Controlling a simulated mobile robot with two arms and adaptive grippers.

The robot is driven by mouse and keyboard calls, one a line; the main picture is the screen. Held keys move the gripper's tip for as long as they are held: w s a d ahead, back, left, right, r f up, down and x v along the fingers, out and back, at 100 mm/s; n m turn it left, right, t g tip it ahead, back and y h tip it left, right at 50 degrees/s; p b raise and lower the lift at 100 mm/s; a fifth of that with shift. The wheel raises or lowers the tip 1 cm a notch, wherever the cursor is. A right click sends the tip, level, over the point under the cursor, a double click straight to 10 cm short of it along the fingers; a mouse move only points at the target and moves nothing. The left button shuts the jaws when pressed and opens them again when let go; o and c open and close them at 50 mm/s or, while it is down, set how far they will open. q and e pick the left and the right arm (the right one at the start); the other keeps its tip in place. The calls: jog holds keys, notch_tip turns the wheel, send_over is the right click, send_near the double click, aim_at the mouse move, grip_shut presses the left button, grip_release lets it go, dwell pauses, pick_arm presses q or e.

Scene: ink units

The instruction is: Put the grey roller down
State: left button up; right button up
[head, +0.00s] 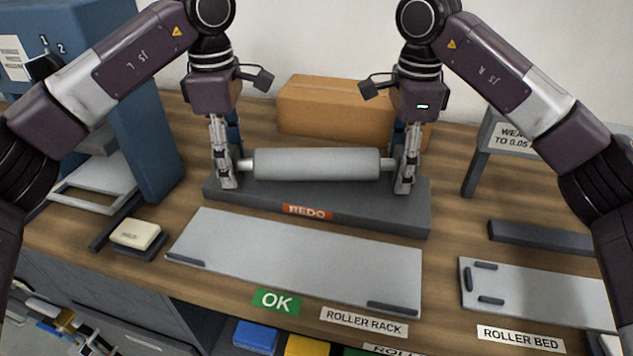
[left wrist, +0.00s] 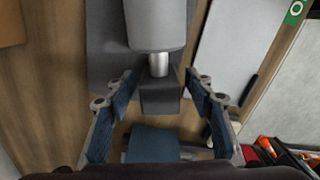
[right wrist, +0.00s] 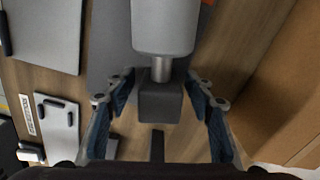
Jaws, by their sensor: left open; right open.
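The grey roller (head: 317,164) lies level across the dark grey REDO stand (head: 330,212) in the head view, with a metal shaft end at each side. My left gripper (head: 228,184) is open at the roller's left end. In the left wrist view the roller (left wrist: 157,24) and its shaft end over a dark block show between the spread fingers (left wrist: 160,100). My right gripper (head: 404,186) is open at the right end. In the right wrist view the roller (right wrist: 165,26) and shaft end show between the spread fingers (right wrist: 160,100), apart from them.
An empty light grey plate (head: 300,258) labelled OK and ROLLER RACK lies in front of the stand. A roller bed plate (head: 535,294) is at right. A cardboard box (head: 330,108) stands behind. A cream block (head: 136,234) and blue machine (head: 145,130) are at left.

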pick_arm(q)
notch_tip(320, 180, up, 11)
jog(key=shift+r, duration=0.3)
pick_arm(e)
jog(key=shift+r, duration=0.45)
notch_tip(320, 180, up, 11)
jog(key=shift+r, duration=0.1)
dwell(0.4)
